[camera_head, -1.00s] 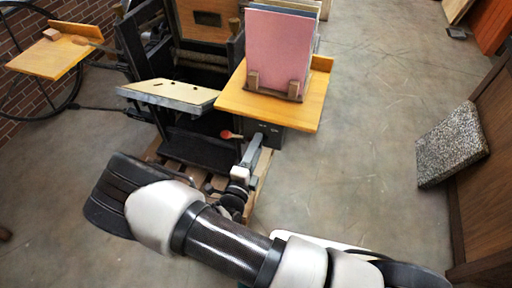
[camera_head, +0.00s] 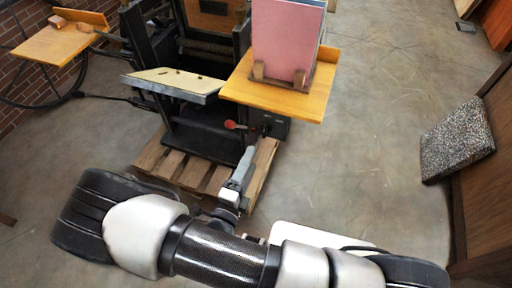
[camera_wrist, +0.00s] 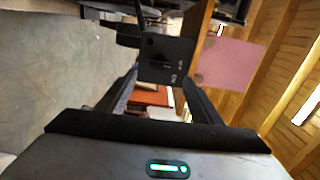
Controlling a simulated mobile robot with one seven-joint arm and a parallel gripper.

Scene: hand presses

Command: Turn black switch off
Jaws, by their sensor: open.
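The black switch box (camera_head: 274,126) is fixed to the press under the edge of the wooden side table. In the wrist view, the box's black face (camera_wrist: 165,72) is straight ahead, with small pale markings and a small dark switch (camera_wrist: 166,64) near its middle. I cannot tell which position the switch is in. My gripper (camera_head: 247,152) is below and left of the box in the head view, pointing up toward it. In the wrist view, its open fingers (camera_wrist: 160,82) frame the box from both sides, with nothing between them. They appear apart from it.
The wooden side table (camera_head: 275,98) holds upright pink boards (camera_head: 285,42) just above the box. The black press (camera_head: 205,130) with a red-ended handle (camera_head: 232,125) stands on a wooden pallet (camera_head: 190,172). A speckled block (camera_head: 457,138) is at right. Floor between is clear.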

